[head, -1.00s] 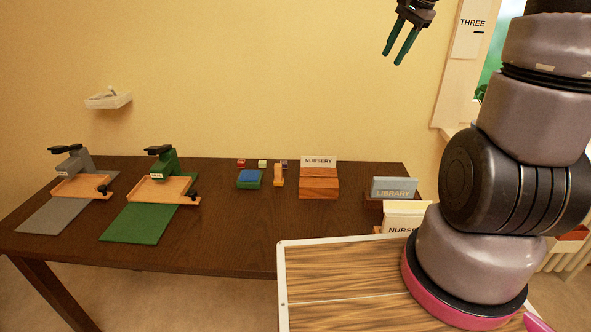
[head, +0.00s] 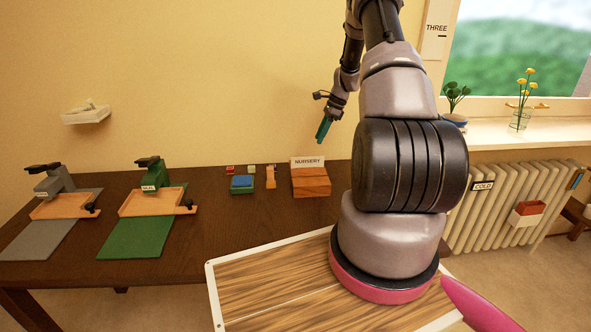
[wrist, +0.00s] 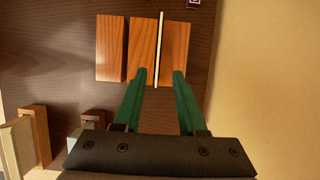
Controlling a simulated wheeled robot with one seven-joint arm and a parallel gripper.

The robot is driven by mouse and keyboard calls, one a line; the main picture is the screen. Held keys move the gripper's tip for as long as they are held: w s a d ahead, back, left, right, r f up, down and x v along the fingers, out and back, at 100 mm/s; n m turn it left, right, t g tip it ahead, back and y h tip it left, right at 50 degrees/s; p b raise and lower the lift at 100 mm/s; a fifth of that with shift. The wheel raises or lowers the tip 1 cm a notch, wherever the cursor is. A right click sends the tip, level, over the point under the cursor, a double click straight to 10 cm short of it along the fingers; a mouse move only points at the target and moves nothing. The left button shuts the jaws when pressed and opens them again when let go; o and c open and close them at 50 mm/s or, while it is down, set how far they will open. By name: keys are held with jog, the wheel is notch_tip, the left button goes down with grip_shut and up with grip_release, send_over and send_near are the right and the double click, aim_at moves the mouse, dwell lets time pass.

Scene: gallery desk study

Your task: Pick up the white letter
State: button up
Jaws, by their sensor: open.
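The white letter (head: 308,162) stands upright in a wooden block holder (head: 311,183) on the dark desk, with NURSERY printed on its front. In the wrist view it shows edge-on as a thin white strip (wrist: 161,40) between wooden pieces (wrist: 143,45). My gripper (head: 322,136) is above and slightly behind or beside it in the head view. Its green fingers are open and empty. In the wrist view the gripper (wrist: 160,74) has the letter's strip running between its two fingertips; I cannot tell the remaining height.
Small blocks (head: 270,176) and a blue-topped green pad (head: 242,184) sit left of the holder. A green stamp press (head: 152,173) and a grey one (head: 54,181) stand further left. The wall is close behind the desk. A radiator (head: 520,200) is at right.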

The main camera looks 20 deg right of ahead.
aim_at(308, 159)
jog(key=x, duration=1)
jog(key=shift+a+r, duration=0.2)
jog(key=shift+a, duration=0.15)
jog(key=shift+a+f, duration=0.2)
jog(key=shift+f, duration=0.3)
jog(key=shift+f, duration=0.25)
jog(key=shift+c, duration=0.2)
grip_shut()
